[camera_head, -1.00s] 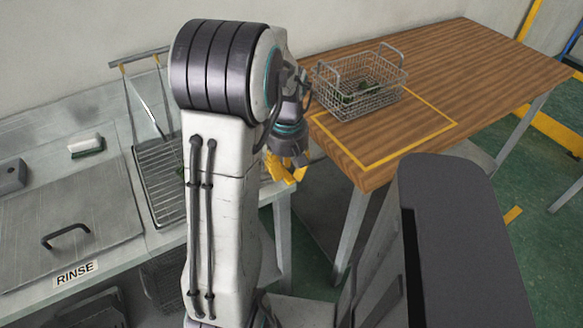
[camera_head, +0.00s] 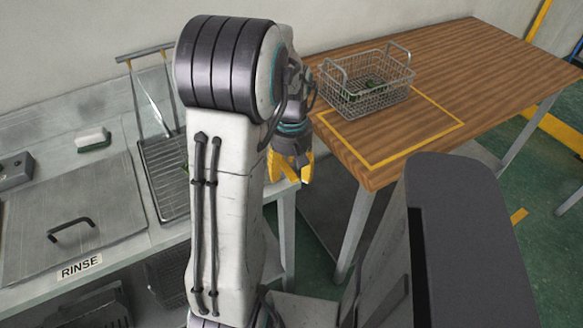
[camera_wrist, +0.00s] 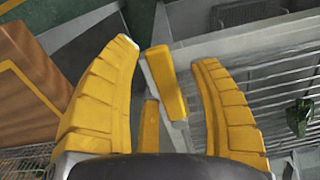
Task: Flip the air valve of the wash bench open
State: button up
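The wash bench (camera_head: 150,243) with a RINSE label is at the left in the head view. My gripper (camera_head: 289,178) is at its right end, pointing down, partly behind my arm. In the wrist view my gripper (camera_wrist: 166,52) shows two yellow fingers spread apart. A yellow bar with a pale edge (camera_wrist: 166,82) stands between them, seemingly the air valve's lever; a shorter yellow piece (camera_wrist: 150,125) and a grey bracket lie below it. The bar appears apart from both fingers. I cannot tell the valve's setting. The valve is not visible in the head view.
A slatted rack (camera_head: 165,178) lies on the bench, with a green piece on it in the wrist view (camera_wrist: 299,116). A wooden table (camera_head: 450,85) with a wire basket (camera_head: 365,90) stands to the right. A gap separates bench and table.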

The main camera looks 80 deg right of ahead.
aim_at(291, 171)
jog(key=shift+d+r, duration=0.1)
jog(key=shift+r, duration=0.4)
notch_tip(291, 171, up, 11)
dwell(0.4)
dwell(0.8)
